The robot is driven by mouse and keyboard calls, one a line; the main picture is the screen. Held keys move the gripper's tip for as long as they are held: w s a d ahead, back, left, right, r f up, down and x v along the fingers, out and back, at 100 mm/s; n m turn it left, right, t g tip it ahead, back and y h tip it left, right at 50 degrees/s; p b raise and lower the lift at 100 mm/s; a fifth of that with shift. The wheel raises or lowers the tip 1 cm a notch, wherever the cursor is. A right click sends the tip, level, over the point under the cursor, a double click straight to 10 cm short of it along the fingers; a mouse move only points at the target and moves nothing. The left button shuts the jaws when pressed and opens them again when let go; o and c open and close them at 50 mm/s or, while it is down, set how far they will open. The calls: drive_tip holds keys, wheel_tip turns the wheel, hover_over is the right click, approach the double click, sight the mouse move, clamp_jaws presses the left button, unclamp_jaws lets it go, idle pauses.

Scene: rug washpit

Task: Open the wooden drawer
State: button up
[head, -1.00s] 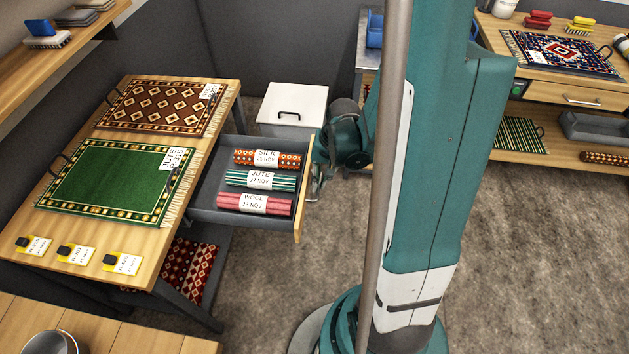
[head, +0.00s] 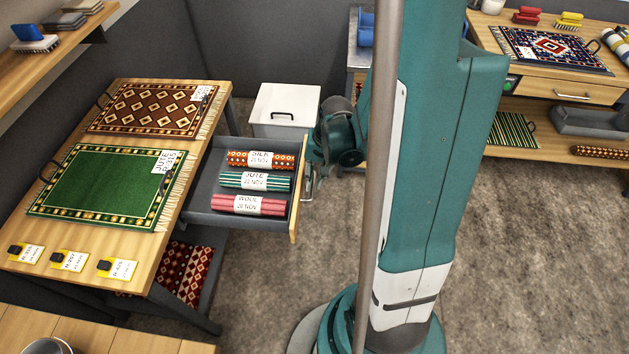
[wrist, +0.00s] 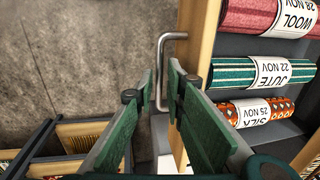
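The wooden-fronted drawer (head: 299,205) of the left table stands well pulled out, its grey tray showing. Inside lie three rolled rugs: a silk roll (head: 261,159), a jute roll (head: 255,181) and a wool roll (head: 247,204). In the wrist view the drawer front (wrist: 196,50) runs beside the metal bar handle (wrist: 166,72). My gripper (wrist: 160,92) has its green fingers apart, with the handle's near end between the tips and a small gap showing. In the head view my gripper (head: 310,184) is at the drawer's outer face, partly hidden.
The left table (head: 192,185) carries two flat rugs and several tags. A white lidded bin (head: 287,105) stands behind the drawer. A second table (head: 520,78) with a closed drawer (head: 570,95) is at right. The floor (head: 265,285) in front of the drawer is clear.

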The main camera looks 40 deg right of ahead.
wheel_tip(320, 180, up, 11)
drive_tip(key=s+d, duration=0.1)
drive_tip(key=shift+s+d, duration=0.2)
drive_tip(key=shift+d, duration=0.1)
idle(0.8)
drive_tip(key=shift+r, duration=0.15)
drive_tip(key=shift+a, duration=0.1)
idle(0.5)
drive_tip(key=s+a+r+n+t+h+p, duration=0.1)
drive_tip(key=a+r+n+t, duration=0.4)
drive_tip(key=a+r, duration=1.5)
drive_tip(key=shift+s+a+n+t+h+p, duration=0.25)
drive_tip(key=shift+s+n+p, duration=0.4)
drive_tip(key=shift+n, duration=1.25)
drive_tip(key=shift+w+r, duration=0.1)
idle(1.6)
